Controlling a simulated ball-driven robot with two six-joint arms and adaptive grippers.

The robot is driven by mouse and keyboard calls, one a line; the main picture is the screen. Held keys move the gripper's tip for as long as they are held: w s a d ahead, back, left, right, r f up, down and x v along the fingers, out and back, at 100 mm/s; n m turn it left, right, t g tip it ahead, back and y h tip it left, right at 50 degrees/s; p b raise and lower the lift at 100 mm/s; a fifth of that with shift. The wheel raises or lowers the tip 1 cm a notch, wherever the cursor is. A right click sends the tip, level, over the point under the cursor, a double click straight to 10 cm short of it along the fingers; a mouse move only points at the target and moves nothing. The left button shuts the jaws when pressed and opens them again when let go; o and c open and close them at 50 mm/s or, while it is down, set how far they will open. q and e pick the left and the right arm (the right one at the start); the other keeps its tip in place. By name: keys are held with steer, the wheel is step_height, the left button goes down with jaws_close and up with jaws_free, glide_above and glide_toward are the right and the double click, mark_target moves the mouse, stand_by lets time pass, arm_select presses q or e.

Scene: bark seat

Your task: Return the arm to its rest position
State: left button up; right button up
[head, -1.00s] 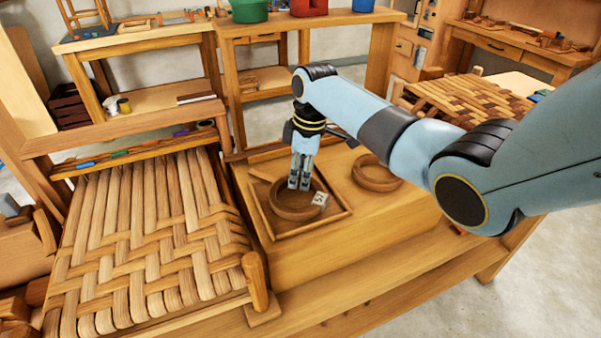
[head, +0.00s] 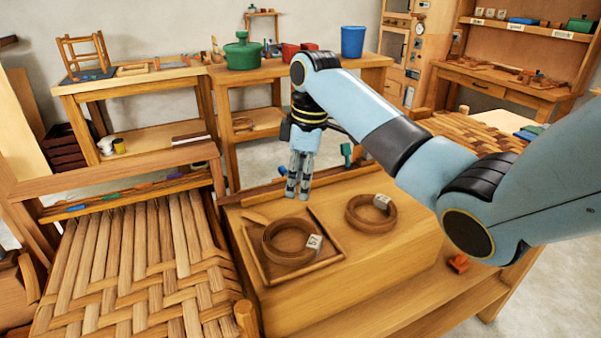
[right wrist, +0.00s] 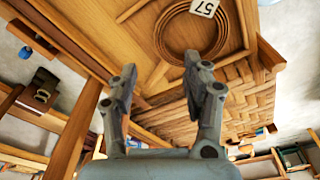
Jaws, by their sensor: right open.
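My right gripper (head: 298,188) is open and empty, hanging fingers-down above the back edge of the wooden bench block. In the right wrist view its two fingers (right wrist: 163,95) stand apart with nothing between them. A coiled bark ring with a "57" tag (head: 290,242) lies in the shallow square wooden tray (head: 318,265), in front of the gripper and apart from it. The ring also shows in the right wrist view (right wrist: 190,50). A second tagged coil (head: 371,213) lies on the block to the right of the tray. My left gripper is not in view.
A woven bark seat (head: 140,260) stands at the left. Behind are a work table with a green pot (head: 243,52), a red object and a blue cup (head: 352,42). Another woven seat (head: 470,130) is behind my right arm. A small orange piece (head: 459,263) lies right of the block.

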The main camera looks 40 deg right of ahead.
step_height(320, 180, up, 2)
steer(key=shift+d+r, duration=0.1)
steer(key=shift+s, duration=0.1)
stand_by(0.4)
